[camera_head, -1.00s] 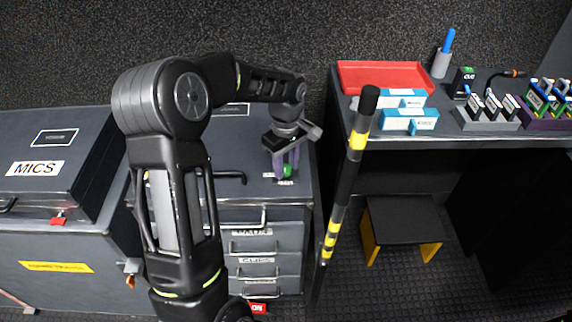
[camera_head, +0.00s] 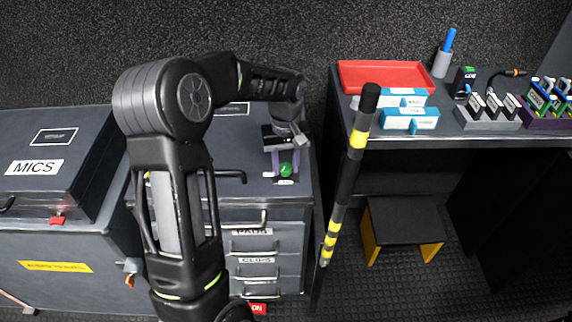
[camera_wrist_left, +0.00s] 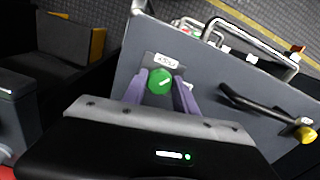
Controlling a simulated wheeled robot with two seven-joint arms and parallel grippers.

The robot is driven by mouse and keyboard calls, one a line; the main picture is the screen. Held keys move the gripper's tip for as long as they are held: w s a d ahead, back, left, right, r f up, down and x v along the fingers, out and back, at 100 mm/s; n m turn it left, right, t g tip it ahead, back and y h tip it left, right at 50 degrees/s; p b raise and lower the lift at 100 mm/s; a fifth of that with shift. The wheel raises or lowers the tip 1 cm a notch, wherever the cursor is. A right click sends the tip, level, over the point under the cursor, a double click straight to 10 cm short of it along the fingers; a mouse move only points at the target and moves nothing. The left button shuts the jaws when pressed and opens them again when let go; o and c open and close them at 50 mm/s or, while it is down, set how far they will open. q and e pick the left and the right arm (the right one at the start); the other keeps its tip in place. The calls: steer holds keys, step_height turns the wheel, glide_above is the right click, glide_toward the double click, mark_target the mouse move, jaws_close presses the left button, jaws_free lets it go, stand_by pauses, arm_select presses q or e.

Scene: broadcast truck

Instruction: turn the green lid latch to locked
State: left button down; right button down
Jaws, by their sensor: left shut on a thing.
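The green latch (camera_head: 286,169) is a round knob on top of the grey drawer case (camera_head: 287,205), near its front right corner. It also shows in the left wrist view (camera_wrist_left: 160,81), with a pale line on its face and a small label beyond it. My left gripper (camera_head: 285,166) is above the case, its purple fingers on either side of the knob. In the left wrist view the left gripper (camera_wrist_left: 161,88) is shut on the green knob. The small label text is too blurred to read. My right gripper is not in view.
A black bar handle (camera_head: 232,175) lies left of the latch. A black pole with yellow bands (camera_head: 345,190) stands right of the case. A desk (camera_head: 460,135) holds a red tray (camera_head: 385,66) and small items. A MICS case (camera_head: 70,150) is at left.

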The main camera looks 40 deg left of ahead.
mark_target(284, 167)
arm_select(q)
steer(key=m, duration=0.5)
steer(key=shift+a+m, duration=0.1)
steer(key=shift+m, duration=0.2)
steer(key=m, duration=0.5)
stand_by(0.4)
steer(key=c, duration=1)
jaws_free()
steer(key=shift+o, duration=0.2)
steer(key=shift+r, duration=0.1)
step_height(284, 167, up, 8)
steer(key=shift+f, duration=0.15)
